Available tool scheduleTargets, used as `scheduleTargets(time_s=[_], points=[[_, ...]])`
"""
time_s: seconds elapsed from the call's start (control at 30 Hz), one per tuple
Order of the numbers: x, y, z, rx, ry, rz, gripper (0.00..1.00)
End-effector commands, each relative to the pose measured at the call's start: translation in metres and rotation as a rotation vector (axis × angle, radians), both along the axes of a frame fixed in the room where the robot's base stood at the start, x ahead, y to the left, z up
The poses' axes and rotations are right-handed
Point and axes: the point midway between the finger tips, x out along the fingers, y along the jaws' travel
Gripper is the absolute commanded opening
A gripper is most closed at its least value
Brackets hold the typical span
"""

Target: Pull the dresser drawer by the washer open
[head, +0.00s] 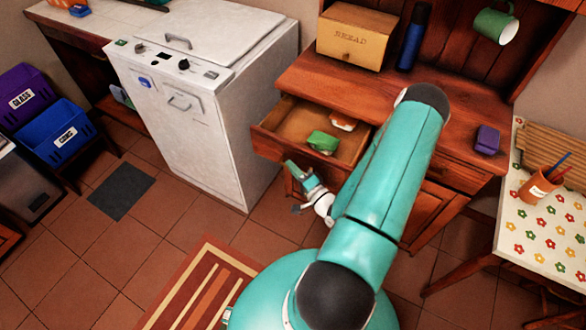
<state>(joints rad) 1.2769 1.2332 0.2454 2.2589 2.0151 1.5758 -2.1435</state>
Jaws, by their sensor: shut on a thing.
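The dresser (330,83) is reddish-brown wood and stands right of the white washer (190,125). Its left drawer (277,146), the one by the washer, is pulled well out. Inside lie a green packet (322,142) and a small white-and-orange item (343,122). My gripper (290,167) is at the outer face of the drawer front, low and near its middle. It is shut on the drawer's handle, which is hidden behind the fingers. My teal arm covers the right part of the drawer.
A bread box (355,37), a blue bottle (413,38) and a purple tin (487,140) stand on the dresser top. A flowered table (540,215) is at right. A striped rug (205,290) lies on the tiled floor before the dresser.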

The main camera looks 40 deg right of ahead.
Motion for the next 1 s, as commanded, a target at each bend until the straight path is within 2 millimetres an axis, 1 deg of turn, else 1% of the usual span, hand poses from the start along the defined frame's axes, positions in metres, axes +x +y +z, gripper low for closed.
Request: scheduleTargets(time_s=[0.17,0.2,0.3,0.57,0.67,0.77,0.87,1.0], points=[[-0.001,-0.001,0.0,-0.001,-0.002,-0.004,0.0],[-0.001,-0.001,0.0,-0.001,-0.002,-0.004,0.14],[-0.001,0.0,0.0,-0.001,-0.002,-0.004,0.32],[-0.001,0.002,0.0,0.0,0.0,-0.002,0.32],[-0.005,0.002,0.0,0.0,0.001,-0.002,0.32],[-0.016,0.002,-0.002,0.001,0.002,-0.003,0.32],[-0.034,0.003,-0.003,0.002,0.003,-0.004,0.32],[-0.065,0.004,-0.005,0.002,0.003,-0.006,0.32]])
